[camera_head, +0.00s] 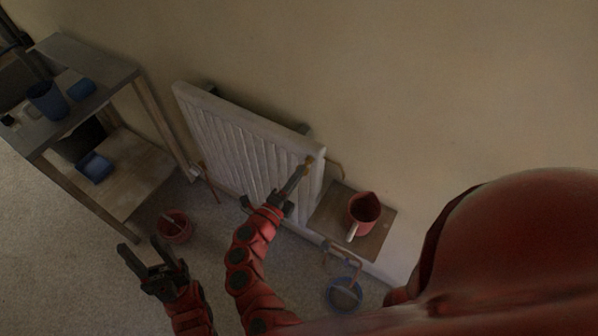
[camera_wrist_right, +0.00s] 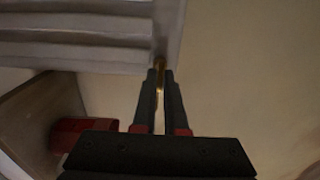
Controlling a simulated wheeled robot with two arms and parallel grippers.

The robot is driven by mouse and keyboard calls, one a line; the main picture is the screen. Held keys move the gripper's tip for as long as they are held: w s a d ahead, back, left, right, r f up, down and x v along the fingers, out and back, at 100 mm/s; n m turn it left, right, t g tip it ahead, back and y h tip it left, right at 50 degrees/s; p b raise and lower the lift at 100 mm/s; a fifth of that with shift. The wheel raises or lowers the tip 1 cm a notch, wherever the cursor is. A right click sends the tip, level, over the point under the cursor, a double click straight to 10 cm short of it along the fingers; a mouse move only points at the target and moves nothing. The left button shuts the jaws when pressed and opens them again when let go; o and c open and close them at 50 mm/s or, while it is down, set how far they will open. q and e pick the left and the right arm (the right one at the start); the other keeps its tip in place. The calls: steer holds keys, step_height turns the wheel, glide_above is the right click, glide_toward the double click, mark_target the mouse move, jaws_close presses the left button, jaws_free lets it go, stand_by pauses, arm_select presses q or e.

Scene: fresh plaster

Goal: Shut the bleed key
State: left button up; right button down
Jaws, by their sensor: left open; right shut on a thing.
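The brass bleed key (camera_head: 309,161) sits at the upper right corner of the white radiator (camera_head: 240,140). My right gripper (camera_head: 304,170) reaches up to that corner and is shut on the key. In the right wrist view, the brass key (camera_wrist_right: 160,65) shows between the fingertips (camera_wrist_right: 161,76), beside the radiator's edge (camera_wrist_right: 165,40). The fingers hide part of the key, and its turn angle is too small to tell. My left gripper (camera_head: 150,256) is open and empty, low on the left, away from the radiator.
A red jug (camera_head: 364,207) stands on a board (camera_head: 382,236) right of the radiator. A blue bucket (camera_head: 344,296) and a red pot (camera_head: 174,227) are on the floor. A shelf unit (camera_head: 85,52) with blue containers stands left.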

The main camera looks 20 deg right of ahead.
steer(key=m+b, duration=1.5)
steer(key=b, duration=1)
steer(key=shift+m, duration=0.4)
steer(key=shift+b, duration=0.35)
steer(key=m+b, duration=0.2)
steer(key=b, duration=0.3)
steer(key=c, duration=0.8)
jaws_free()
